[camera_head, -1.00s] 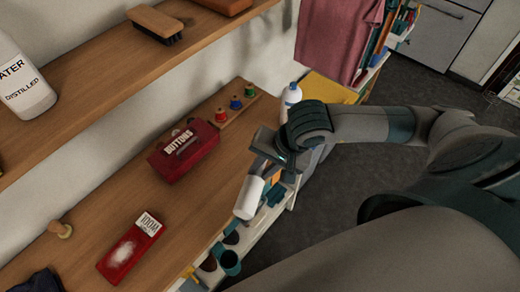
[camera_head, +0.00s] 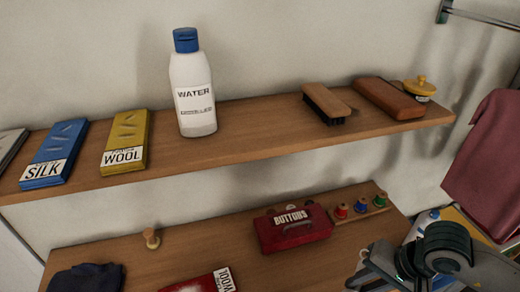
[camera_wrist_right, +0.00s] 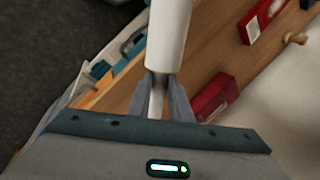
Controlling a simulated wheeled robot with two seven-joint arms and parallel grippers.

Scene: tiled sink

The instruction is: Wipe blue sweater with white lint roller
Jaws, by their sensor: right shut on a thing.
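The white lint roller (camera_wrist_right: 168,35) shows in the right wrist view, its handle between the fingers of my right gripper (camera_wrist_right: 160,85). The gripper is shut on the handle, and the white cylinder points away from it. In the head view my right gripper (camera_head: 378,275) is at the lower right, partly cut off by the bottom edge, and the roller is out of frame there. A dark navy folded cloth, seemingly the blue sweater (camera_head: 86,279), lies at the lower left of the worktop, cut off by the frame. The gripper is well to its right. My left gripper is not in view.
The wooden worktop (camera_head: 200,250) holds a red buttons box (camera_head: 293,228), thread spools (camera_head: 361,207), a wooden knob (camera_head: 151,238) and a red wool packet (camera_head: 205,284). The shelf above (camera_head: 240,140) holds a water bottle (camera_head: 192,90), fabric packets and brushes. A pink cloth (camera_head: 490,165) hangs at right.

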